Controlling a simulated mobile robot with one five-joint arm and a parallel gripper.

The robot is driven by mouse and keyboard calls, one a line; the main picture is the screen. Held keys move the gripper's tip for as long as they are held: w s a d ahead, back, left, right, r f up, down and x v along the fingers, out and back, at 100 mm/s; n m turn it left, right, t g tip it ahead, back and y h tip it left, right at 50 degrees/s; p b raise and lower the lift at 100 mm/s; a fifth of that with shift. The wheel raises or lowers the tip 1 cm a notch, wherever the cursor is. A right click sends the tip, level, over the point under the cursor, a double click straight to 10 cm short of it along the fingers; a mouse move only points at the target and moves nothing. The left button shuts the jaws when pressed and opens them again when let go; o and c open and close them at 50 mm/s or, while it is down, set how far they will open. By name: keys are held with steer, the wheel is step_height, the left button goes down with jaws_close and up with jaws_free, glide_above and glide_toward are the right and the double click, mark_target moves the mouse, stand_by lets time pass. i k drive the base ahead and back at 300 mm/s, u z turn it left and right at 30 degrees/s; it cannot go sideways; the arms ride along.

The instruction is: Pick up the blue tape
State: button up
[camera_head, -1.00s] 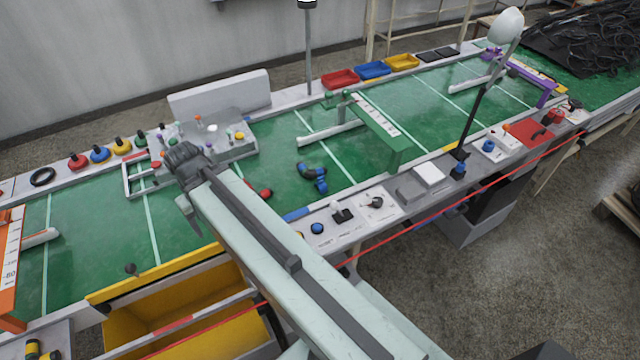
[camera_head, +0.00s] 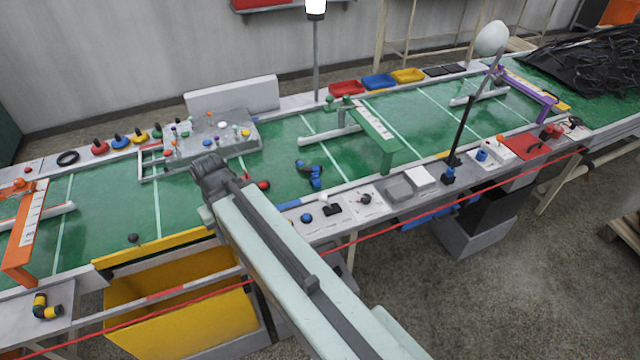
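I cannot make out with certainty which item is the blue tape. A small blue round item (camera_head: 120,142) with a dark top sits on the far ledge between a red one and a yellow one. Another small blue item (camera_head: 482,155) is on the near ledge at the right. A blue strip (camera_head: 290,205) lies along the near ledge by my arm. My arm reaches in from the bottom right, and its dark end with my gripper (camera_head: 210,178) is over the green belt, apart from these blue items. Its fingers cannot be made out.
A grey control panel (camera_head: 210,138) stands beyond my gripper. A blue and black elbow piece (camera_head: 309,174) lies on the green belt (camera_head: 100,220). A red cord (camera_head: 400,222) runs along the near side. A yellow bin (camera_head: 180,315) is below left. A green arch (camera_head: 375,135) crosses the belt.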

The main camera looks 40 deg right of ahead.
mark_target(315, 178)
steer(key=u, duration=2.95)
steer(key=k, duration=1.7)
steer(key=z, duration=0.7)
steer(key=i, duration=1)
